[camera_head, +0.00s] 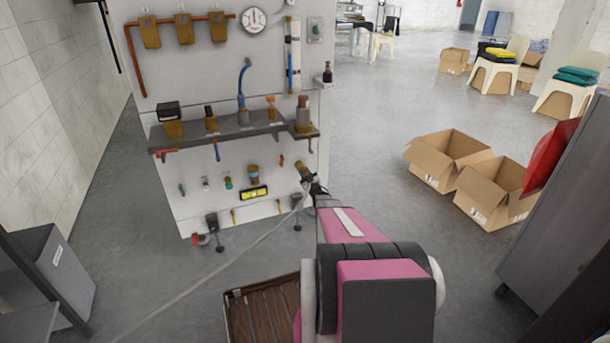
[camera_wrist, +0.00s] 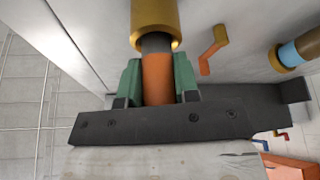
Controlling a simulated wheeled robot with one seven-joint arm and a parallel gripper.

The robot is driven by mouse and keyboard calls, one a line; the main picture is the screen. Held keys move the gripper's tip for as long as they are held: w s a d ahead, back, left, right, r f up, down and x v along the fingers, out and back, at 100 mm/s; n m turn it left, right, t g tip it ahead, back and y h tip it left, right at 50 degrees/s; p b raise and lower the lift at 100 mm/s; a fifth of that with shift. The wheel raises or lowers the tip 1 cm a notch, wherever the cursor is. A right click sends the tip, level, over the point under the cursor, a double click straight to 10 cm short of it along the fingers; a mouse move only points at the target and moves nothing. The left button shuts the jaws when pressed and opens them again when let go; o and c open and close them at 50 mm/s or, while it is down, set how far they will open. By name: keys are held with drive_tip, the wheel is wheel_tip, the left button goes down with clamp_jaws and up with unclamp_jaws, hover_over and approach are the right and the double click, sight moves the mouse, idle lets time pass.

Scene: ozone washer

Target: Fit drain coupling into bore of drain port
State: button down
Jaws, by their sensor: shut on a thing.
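The drain coupling is an orange cylinder (camera_wrist: 157,82) with a dark grey end. My gripper (camera_wrist: 159,80) has its green fingertips closed on either side of the orange part. The drain port seems to be the brass cylinder (camera_wrist: 155,18) at the top of the wrist view. The coupling's grey end meets the brass mouth, roughly in line with it. I cannot tell how far inside the bore it reaches. In the head view my gripper (camera_head: 314,187) is at the right edge of the panel, just below a brass fitting (camera_head: 304,171). The coupling is mostly hidden there.
The white panel (camera_head: 210,185) carries a shelf (camera_head: 225,133) with several fittings, plus small valves below. A brass fitting with a blue band (camera_wrist: 293,52) is to the right in the wrist view. A wooden crate (camera_head: 232,311) stands below my arm. Cardboard boxes (camera_head: 447,160) stand right.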

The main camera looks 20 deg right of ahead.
drive_tip(key=shift+w, duration=0.15)
drive_tip(key=c, duration=0.8)
unclamp_jaws()
drive_tip(key=v, duration=1.1)
drive_tip(key=shift+w+r, duration=0.1)
drive_tip(key=shift+r, duration=0.05)
